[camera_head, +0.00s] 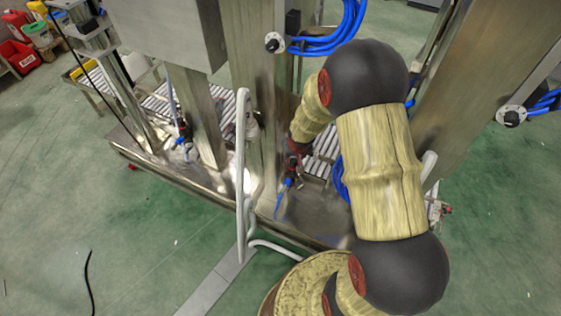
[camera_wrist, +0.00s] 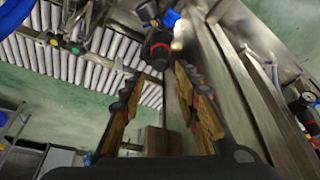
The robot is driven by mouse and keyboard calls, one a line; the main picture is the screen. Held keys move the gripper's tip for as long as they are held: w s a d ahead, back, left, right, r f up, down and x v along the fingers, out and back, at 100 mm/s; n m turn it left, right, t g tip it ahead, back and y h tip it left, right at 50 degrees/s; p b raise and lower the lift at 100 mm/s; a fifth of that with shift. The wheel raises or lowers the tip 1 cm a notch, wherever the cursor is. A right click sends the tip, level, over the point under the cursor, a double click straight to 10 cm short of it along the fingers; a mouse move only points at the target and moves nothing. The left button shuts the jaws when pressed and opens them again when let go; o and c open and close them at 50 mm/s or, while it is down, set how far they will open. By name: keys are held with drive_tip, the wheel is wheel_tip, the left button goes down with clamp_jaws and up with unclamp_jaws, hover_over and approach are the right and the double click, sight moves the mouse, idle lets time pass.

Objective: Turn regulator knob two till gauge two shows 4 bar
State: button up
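In the wrist view a black cylindrical knob with a red band (camera_wrist: 159,47) sits just beyond my fingertips, roughly in line with the gap between them. My gripper (camera_wrist: 160,74) is open, its two fingers spread and nothing held. I cannot tell whether either finger touches the knob. No number marks the knob or gauge legibly. In the head view my arm reaches down beside the middle steel column, and the gripper's fingers are not clear.
Steel columns (camera_head: 256,90) stand on a metal base with roller conveyors (camera_head: 160,103) behind. White dials with black centres (camera_head: 273,43) and blue hoses (camera_head: 340,30) are mounted higher. A pale bent tube rail (camera_head: 240,170) stands in front. Green floor at left is mostly clear.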

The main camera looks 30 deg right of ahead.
sight(293, 161)
drive_tip(key=b+x, duration=0.3)
drive_tip(key=x, duration=0.5)
drive_tip(key=shift+w+b, duration=0.1)
drive_tip(key=shift+b, duration=0.3)
drive_tip(key=shift+r, duration=0.1)
drive_tip(key=shift+c, duration=1)
clamp_jaws()
